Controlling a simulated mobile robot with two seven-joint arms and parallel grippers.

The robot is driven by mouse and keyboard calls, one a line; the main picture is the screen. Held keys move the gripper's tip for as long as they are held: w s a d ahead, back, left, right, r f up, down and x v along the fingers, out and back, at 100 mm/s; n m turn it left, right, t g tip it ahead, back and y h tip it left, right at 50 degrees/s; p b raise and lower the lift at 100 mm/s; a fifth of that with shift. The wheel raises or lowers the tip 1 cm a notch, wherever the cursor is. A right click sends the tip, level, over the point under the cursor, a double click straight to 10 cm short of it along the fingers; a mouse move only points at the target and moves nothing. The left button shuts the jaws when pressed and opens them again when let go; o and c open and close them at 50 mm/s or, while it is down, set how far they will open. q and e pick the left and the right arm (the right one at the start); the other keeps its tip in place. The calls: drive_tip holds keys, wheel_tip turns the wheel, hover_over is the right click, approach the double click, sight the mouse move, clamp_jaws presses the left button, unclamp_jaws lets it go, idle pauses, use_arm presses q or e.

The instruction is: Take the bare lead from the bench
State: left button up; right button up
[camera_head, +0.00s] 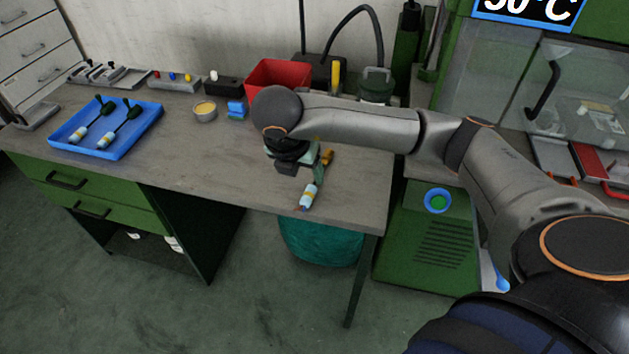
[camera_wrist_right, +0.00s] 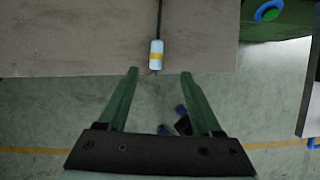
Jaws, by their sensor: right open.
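The bare lead (camera_head: 309,194) lies on the bench (camera_head: 215,165) near its front edge. Its pale blue-white body has a yellow band, and a thin dark cable runs back from it. In the wrist view the lead (camera_wrist_right: 156,56) points towards my right gripper, its near end at the bench edge. My right gripper (camera_wrist_right: 160,75) is open and empty, its green fingers either side of the lead's line. In the head view my right gripper (camera_head: 289,170) is just left of and above the lead, partly hidden by my wrist. My left gripper is not in view.
A blue tray (camera_head: 63,146) holding two leads with dark green ends stands at the bench's left. A small round pot (camera_head: 205,110), blue blocks (camera_head: 237,109) and a red bin (camera_head: 281,74) stand behind. A green machine (camera_head: 425,240) stands right of the bench.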

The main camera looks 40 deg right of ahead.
hover_over(310, 189)
drive_tip(key=s+a, duration=0.2)
wheel_tip(310, 189, down, 6)
drive_tip(key=shift+s+r, duration=0.1)
drive_tip(key=shift+w+p+x, duration=0.2)
drive_tip(key=shift+p+x, duration=0.05)
drive_tip(key=shift+x, duration=1.1)
drive_tip(key=shift+w+p+x, duration=0.2)
drive_tip(key=shift+x, duration=1.15)
drive_tip(key=shift+r, duration=0.1)
drive_tip(key=shift+c, duration=0.3)
clamp_jaws()
